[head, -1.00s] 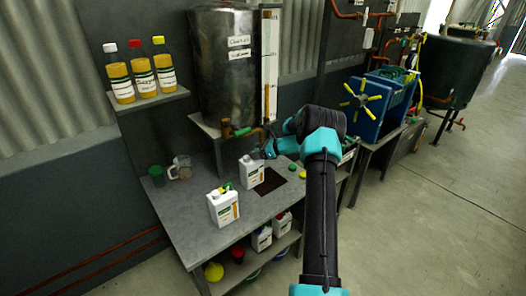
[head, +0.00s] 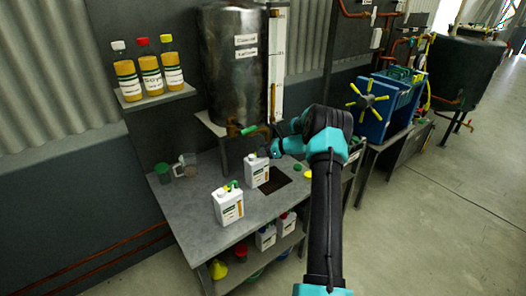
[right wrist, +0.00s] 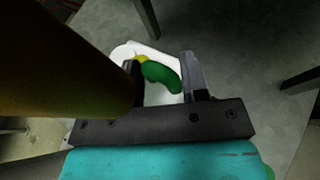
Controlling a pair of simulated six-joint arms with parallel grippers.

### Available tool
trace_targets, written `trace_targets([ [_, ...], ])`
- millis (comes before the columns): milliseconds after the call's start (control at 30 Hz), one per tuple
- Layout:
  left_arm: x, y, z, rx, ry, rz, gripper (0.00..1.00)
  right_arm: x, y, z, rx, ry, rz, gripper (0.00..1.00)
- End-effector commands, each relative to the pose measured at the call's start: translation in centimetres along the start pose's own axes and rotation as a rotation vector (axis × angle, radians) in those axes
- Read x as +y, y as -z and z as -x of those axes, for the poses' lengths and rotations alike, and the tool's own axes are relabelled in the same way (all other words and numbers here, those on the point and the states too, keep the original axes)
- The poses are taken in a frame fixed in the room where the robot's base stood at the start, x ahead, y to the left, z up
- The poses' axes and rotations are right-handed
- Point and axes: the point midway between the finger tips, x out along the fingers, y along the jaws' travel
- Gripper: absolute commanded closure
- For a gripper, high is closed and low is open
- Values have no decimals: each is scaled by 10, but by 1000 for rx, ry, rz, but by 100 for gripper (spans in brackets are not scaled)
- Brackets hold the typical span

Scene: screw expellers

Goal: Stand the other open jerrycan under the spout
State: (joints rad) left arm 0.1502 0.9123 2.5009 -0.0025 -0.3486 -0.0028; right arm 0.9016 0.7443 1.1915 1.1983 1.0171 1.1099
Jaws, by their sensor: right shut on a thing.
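A white jerrycan (head: 257,171) stands upright on the grey workbench (head: 195,240), at the left edge of a dark patch (head: 276,187), below the tank's brass tap (head: 234,130). My right gripper (head: 267,151) is at the top of this jerrycan. In the right wrist view, my right gripper (right wrist: 163,82) is shut on the jerrycan's green handle (right wrist: 161,74), with a yellow part and white body (right wrist: 128,52) behind. A second white jerrycan (head: 228,207), with green and yellow on top, stands nearer the front. My left gripper is out of view.
A dark tank (head: 230,80) stands above the bench. Loose green (head: 297,167) and yellow (head: 308,174) caps lie right of the dark patch. A green cup (head: 162,173) and a clear jug (head: 187,163) stand at the back left. More jerrycans (head: 266,237) are on the lower shelf.

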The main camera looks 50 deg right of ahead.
Motion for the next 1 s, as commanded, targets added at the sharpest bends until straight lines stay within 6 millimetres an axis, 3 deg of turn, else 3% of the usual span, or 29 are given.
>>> trace_targets([
  [367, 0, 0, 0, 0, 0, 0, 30, -3, 2, 3, 1, 0, 0, 100],
  [1000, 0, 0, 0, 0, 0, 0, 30, -27, 12, 33, 1, -14, 7, 100],
])
